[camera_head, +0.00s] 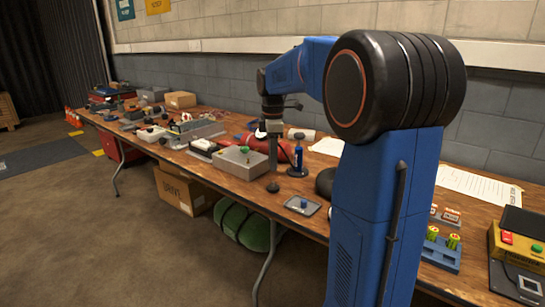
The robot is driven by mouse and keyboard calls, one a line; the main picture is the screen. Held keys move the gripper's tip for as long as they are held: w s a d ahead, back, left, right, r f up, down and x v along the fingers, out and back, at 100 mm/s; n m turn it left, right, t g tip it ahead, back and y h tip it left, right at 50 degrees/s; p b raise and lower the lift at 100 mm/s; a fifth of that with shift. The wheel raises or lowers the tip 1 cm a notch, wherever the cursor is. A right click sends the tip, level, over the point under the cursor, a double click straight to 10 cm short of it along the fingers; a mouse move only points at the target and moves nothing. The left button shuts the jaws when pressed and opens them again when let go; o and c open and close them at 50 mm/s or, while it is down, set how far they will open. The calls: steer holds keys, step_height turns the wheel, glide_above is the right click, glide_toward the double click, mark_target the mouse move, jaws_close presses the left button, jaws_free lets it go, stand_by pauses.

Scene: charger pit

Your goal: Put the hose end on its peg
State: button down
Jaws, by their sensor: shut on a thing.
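My gripper (272,160) points down over the workbench, left of my blue upper arm. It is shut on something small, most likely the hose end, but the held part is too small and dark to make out. Just right of the gripper stands a blue upright piece on a dark round base (298,171). I cannot tell whether this is the peg. A small dark round knob (272,187) sits on the table below the gripper. Red curved material (283,150) lies behind the gripper; I cannot tell whether it is the hose.
A grey box with a green knob (241,161) stands close left of the gripper. A small tray with a blue knob (302,205) lies near the wooden table's (240,193) front edge. Battery holders (442,246) and a yellow device (520,244) are at right. Clutter fills the far left.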

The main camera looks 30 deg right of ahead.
steer(key=shift+f, duration=2.05)
steer(key=shift+f, duration=1.4)
steer(key=c, duration=1.5)
jaws_free()
steer(key=shift+c, duration=0.2)
step_height(320, 180, up, 17)
steer(key=shift+r, duration=0.2)
